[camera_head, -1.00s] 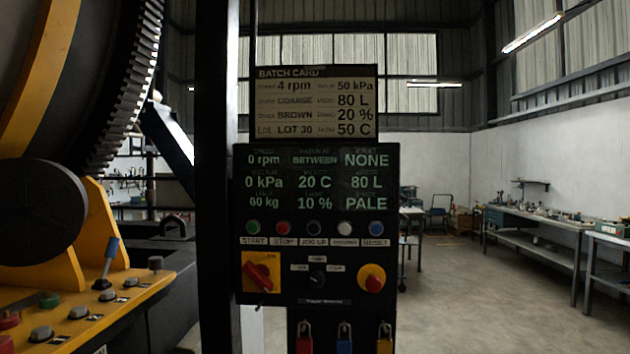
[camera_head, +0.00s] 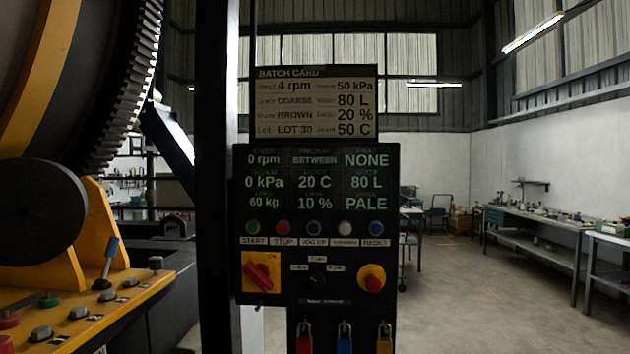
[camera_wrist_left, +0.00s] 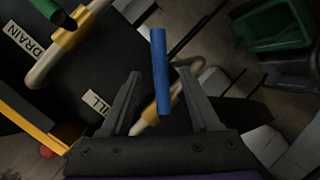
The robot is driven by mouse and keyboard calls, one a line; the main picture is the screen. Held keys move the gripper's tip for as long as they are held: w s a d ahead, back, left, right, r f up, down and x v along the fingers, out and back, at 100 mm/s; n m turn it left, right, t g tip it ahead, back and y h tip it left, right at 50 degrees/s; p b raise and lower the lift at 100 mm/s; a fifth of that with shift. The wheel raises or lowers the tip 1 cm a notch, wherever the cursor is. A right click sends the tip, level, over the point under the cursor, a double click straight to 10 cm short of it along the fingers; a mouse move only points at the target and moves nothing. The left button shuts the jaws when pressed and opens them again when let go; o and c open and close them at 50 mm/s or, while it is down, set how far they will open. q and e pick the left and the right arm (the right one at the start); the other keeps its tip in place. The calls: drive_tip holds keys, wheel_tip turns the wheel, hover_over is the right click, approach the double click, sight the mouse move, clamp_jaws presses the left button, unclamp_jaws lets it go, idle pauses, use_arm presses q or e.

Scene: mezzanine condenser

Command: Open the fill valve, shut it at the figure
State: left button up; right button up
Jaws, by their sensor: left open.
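In the left wrist view, a blue valve handle (camera_wrist_left: 161,72) stands between the fingers of my left gripper (camera_wrist_left: 158,74). The gripper is open, with a gap on either side of the handle. The label beside it (camera_wrist_left: 97,102) is partly hidden and reads "ILL". In the head view, the display panel (camera_head: 317,225) shows 0 rpm, BETWEEN, NONE, 0 kPa, 20 C, 80 L, 60 kg, 10 % and PALE. The batch card (camera_head: 316,103) above it reads 80 L, 20 %, 50 kPa, 50 C and 4 rpm. My right gripper is not in view.
A green-handled valve (camera_wrist_left: 48,8) with a DRAIN label (camera_wrist_left: 26,42) is close by in the wrist view. A green bin (camera_wrist_left: 272,25) is at its upper right. In the head view, a yellow console (camera_head: 90,310) with a blue-tipped lever (camera_head: 108,262) stands left.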

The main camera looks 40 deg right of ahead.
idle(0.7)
use_arm(q)
wheel_tip(320, 180, up, 7)
drive_tip(key=w+a+m+t+h, duration=0.2)
drive_tip(key=w+m+t, duration=0.1)
drive_tip(key=t, duration=0.2)
drive_tip(key=s+a+f+m+t+h+b, duration=0.25)
drive_tip(key=s+f+m+h+b, duration=0.2)
drive_tip(key=s+f+m, duration=0.45)
drive_tip(key=w, duration=0.4)
drive_tip(key=w+n, duration=0.1)
drive_tip(key=w, duration=0.2)
drive_tip(key=w+f+n, duration=0.1)
drive_tip(key=w, duration=0.3)
drive_tip(key=shift+w+a+h, duration=0.2)
drive_tip(key=shift+w+h, duration=0.05)
drive_tip(key=shift+w, duration=0.1)
clamp_jaws()
